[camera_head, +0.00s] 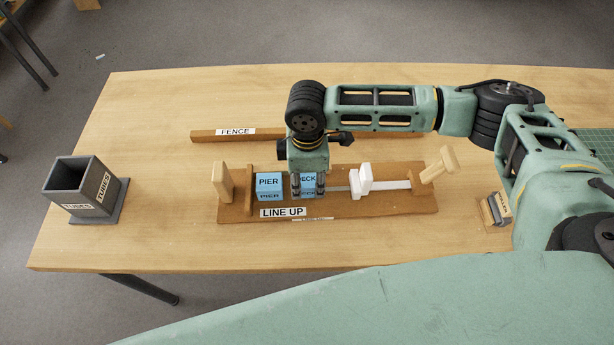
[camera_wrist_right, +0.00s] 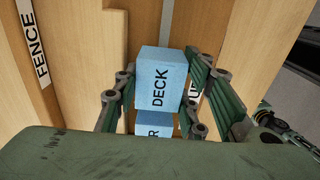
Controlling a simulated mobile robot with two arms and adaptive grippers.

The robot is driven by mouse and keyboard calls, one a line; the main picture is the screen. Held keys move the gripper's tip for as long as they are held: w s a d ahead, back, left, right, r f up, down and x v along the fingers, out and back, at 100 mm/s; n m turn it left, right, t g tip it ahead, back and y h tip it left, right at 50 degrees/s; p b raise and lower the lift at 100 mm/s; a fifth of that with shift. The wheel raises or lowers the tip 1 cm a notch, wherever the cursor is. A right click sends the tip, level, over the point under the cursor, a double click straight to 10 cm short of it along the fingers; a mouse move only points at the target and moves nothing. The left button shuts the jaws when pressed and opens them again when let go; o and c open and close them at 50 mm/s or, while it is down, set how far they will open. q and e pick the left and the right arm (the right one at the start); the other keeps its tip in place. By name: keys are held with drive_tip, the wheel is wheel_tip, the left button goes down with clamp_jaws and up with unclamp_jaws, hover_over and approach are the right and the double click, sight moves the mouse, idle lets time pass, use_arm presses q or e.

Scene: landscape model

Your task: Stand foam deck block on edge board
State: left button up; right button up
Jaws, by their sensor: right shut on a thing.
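The light blue deck block (camera_head: 309,179) is between the fingers of my right gripper (camera_head: 308,191), which is shut on it. In the right wrist view the deck block (camera_wrist_right: 160,85) shows its DECK label, with a finger on each side. The gripper points down over the brown board labelled LINE UP (camera_head: 390,206). Whether the block touches the board is hard to tell. The blue pier block (camera_head: 268,184) stands on that board just left of the deck block. In the wrist view the pier block (camera_wrist_right: 154,131) is partly hidden below the deck block. My left gripper is out of view.
A brown strip labelled FENCE (camera_head: 236,134) lies behind the board. A white piece (camera_head: 361,181) and a wooden handle (camera_head: 438,165) are on the board's right part. A grey TUBES box (camera_head: 84,187) stands at the left. A small labelled stack (camera_head: 496,209) lies at the right.

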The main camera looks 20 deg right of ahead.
sight(307, 180)
drive_tip(key=shift+o, duration=1.4)
drive_tip(key=shift+f, duration=0.2)
drive_tip(key=shift+o, duration=0.7)
drive_tip(key=shift+r, duration=0.15)
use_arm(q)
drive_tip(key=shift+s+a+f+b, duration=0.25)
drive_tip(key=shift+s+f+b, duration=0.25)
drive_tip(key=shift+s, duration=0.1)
use_arm(e)
wheel_tip(307, 180, up, 12)
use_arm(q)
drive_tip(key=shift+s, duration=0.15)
use_arm(e)
drive_tip(key=shift+s, duration=0.1)
